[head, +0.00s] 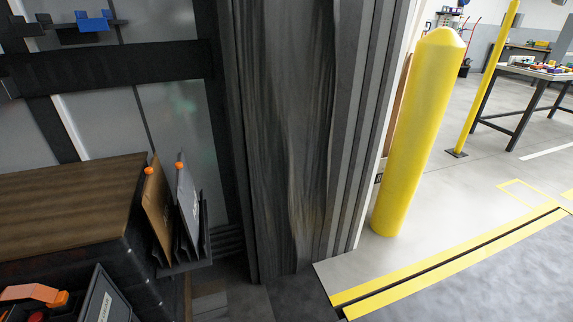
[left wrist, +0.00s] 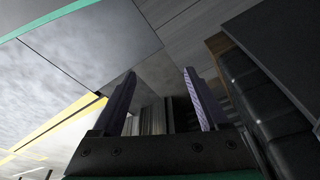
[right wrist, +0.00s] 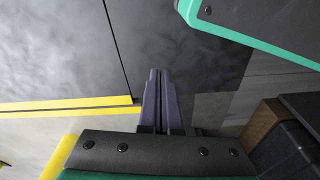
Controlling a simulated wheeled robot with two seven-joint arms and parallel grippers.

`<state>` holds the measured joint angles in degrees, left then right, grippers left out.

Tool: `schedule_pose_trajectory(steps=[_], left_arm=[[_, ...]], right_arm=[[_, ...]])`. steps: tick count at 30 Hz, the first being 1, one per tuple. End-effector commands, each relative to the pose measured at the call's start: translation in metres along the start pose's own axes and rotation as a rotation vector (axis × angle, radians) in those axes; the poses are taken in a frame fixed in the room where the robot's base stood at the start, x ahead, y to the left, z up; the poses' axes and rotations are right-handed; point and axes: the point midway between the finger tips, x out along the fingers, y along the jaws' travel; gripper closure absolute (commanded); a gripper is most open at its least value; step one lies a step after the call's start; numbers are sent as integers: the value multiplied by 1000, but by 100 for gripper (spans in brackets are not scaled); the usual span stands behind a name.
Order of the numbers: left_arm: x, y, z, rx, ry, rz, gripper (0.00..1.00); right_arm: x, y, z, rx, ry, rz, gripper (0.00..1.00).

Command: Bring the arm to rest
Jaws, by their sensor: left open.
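My left gripper (left wrist: 160,74) shows in the left wrist view. Its two purple fingers stand wide apart, with nothing between them. My right gripper (right wrist: 158,72) shows in the right wrist view. Its two purple fingers lie together, and I see nothing held between them. Both wrist views look past the fingers toward grey floor, and neither gripper touches anything that I can see. Neither gripper is in the head view.
A brown-topped cabinet (head: 70,205) with clipboards in a side rack (head: 186,250) stands at left. A dark dock door seal (head: 290,130) fills the middle. A yellow bollard (head: 415,135) stands to its right. A workbench (head: 535,72) is far right; floor before it is clear.

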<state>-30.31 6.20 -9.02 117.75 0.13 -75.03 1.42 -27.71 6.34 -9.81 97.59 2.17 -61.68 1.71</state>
Motion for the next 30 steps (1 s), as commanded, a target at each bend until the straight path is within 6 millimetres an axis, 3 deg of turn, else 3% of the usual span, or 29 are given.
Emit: schedule_pose_trajectory(steps=[3, 7, 8, 14, 17, 24, 27, 30], left_arm=[[44, 4, 24, -5, -44, 10, 23], [86, 9, 55, -11, -87, 19, 23], [70, 8, 53, -9, -84, 16, 23], [52, 3, 80, 5, -95, 6, 23], [36, 1, 102, 14, -103, 2, 23], [-20, -7, 171, 43, -118, -6, 23], [-24, -8, 186, 49, -116, -8, 23], [-22, -9, 189, 50, -116, -8, 23]], right_arm=[[0, 0, 0, 0, 0, 0, 100], [-2, 0, 0, 0, -1, 0, 100], [-14, 0, 3, -1, -6, 2, 100], [-28, 5, 34, -14, -20, 12, 100], [-42, 7, 56, -22, -25, 18, 100], [-94, 14, 129, -53, -40, 28, 100], [-96, 15, 144, -59, -40, 28, 100], [-94, 15, 147, -59, -39, 28, 100]])
